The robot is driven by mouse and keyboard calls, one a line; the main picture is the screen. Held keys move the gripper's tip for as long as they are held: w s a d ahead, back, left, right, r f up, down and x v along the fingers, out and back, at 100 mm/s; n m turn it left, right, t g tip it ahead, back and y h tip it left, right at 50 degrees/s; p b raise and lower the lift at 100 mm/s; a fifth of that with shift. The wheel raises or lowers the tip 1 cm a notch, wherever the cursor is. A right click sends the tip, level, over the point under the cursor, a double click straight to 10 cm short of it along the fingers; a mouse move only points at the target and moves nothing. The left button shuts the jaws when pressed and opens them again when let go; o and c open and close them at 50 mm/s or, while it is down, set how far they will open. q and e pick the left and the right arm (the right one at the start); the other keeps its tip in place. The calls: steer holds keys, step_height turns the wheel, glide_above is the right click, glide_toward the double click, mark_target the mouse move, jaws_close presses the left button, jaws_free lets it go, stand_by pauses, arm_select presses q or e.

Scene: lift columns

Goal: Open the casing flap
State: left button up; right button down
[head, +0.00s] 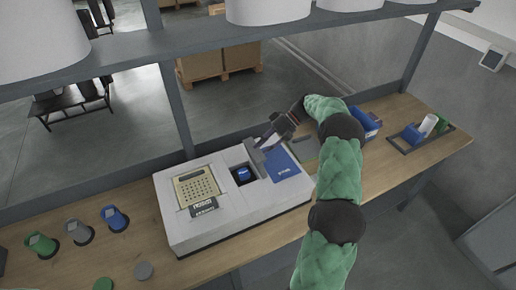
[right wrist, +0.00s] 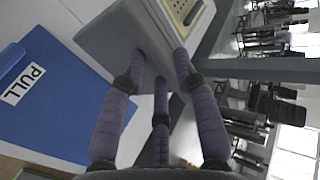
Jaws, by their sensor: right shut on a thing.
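The white casing (head: 240,218) stands on the wooden bench. Its grey flap (head: 256,156) is raised at a tilt beside a dark recess that holds a blue part (head: 242,175). My right gripper (head: 269,141) comes from the right and is shut on the flap. In the right wrist view the fingers (right wrist: 158,70) straddle the grey flap (right wrist: 112,38). A blue panel (head: 281,164) lies just right of the flap; in the wrist view this blue panel (right wrist: 50,110) bears the word PULL. My left gripper is not in view.
A keypad panel (head: 197,187) is on the casing's left part. Green, grey and blue pieces stand on the bench (head: 150,235) at left. A dark tray (head: 425,138) with items is at right. A grey shelf beam (head: 200,45) with white drums crosses above.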

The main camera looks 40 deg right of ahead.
steer(key=shift+s+d+f, duration=0.1)
steer(key=shift+s+f, duration=0.25)
steer(key=shift+f, duration=0.5)
steer(key=c, duration=1)
jaws_free()
steer(key=shift+c, duration=0.2)
steer(key=shift+w+d+f, duration=0.1)
steer(key=shift+w, duration=0.05)
steer(key=shift+r, duration=0.25)
steer(key=v, duration=1.2)
